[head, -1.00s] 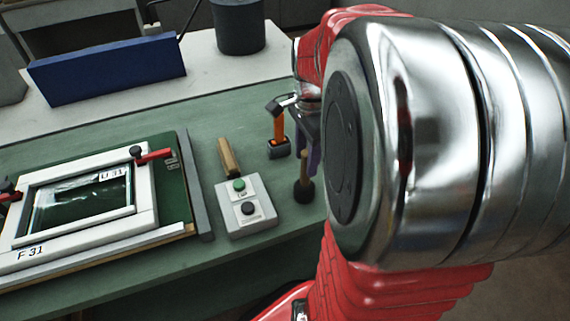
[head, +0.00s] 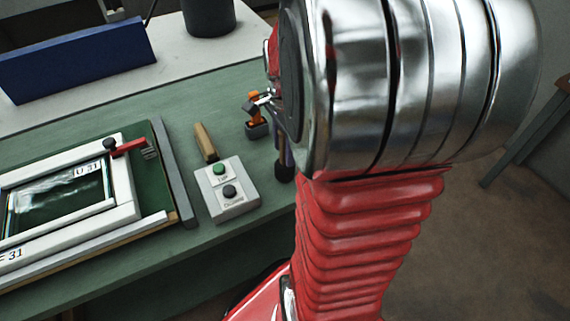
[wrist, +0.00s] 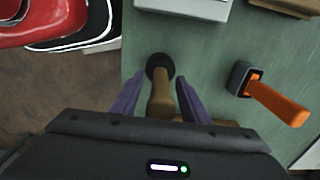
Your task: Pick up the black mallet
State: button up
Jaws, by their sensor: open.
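The fingers are open, with a gap on each side of the handle, and the head is just beyond the fingertips.
An orange-handled tool with a dark head (head: 257,130) stands close by; it also shows in the wrist view (wrist: 277,103). A grey button box (head: 228,197) is left of the mallet, with a wooden handle (head: 205,143) behind. A framed panel (head: 125,195) lies farther left.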

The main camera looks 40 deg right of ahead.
jog(key=c, duration=1)
notch_tip(320, 180, up, 10)
jog(key=shift+r, duration=0.1)
dwell(0.4)
jog(key=shift+s, duration=0.15)
dwell(0.5)
